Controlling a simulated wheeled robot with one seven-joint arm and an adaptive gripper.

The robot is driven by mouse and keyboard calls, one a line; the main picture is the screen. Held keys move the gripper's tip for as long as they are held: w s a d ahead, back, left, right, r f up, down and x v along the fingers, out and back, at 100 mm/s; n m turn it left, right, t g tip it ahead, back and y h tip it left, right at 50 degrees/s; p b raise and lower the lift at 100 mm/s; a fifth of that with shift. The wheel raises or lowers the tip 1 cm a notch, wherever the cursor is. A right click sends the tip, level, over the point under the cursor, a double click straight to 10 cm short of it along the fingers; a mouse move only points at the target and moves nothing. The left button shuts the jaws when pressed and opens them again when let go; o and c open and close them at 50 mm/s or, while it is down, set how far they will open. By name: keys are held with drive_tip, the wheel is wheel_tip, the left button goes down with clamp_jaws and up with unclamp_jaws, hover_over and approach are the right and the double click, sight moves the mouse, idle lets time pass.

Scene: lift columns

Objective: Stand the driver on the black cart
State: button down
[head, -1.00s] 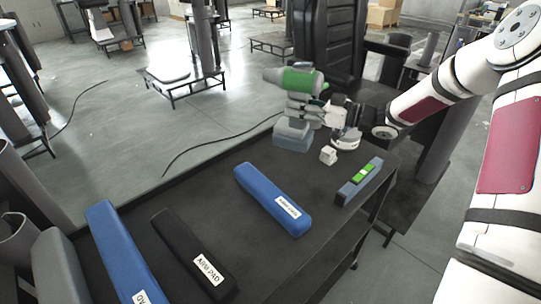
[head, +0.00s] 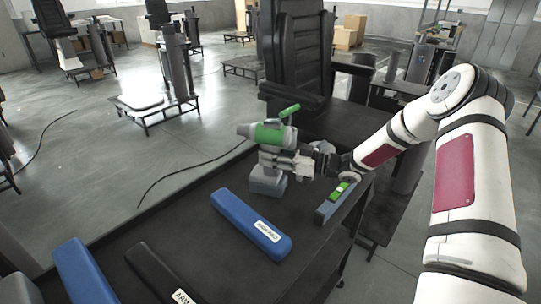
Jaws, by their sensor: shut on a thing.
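The driver (head: 267,134) is a green and grey power tool with a blue-grey block-shaped foot (head: 268,181). It stands upright at the far edge of the black cart (head: 196,242). My gripper (head: 290,163) is at the driver's handle from the right and is shut on it. The fingers partly hide the handle. The foot appears at the cart top; I cannot tell whether it touches or hovers slightly above.
On the cart lie a blue pad (head: 250,224) with a white label, another blue pad (head: 92,275), a black arm pad (head: 160,277) and a level with a green vial (head: 338,194). A black chair (head: 301,55) stands behind the cart. Bare cart top lies between the pads.

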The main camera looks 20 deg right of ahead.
drive_tip(key=c, duration=1.1)
unclamp_jaws()
drive_tip(key=shift+f, duration=0.15)
drive_tip(key=shift+s+d, duration=0.15)
drive_tip(key=shift+d, duration=0.15)
drive_tip(key=v, duration=1.1)
drive_tip(key=shift+s+d, duration=0.15)
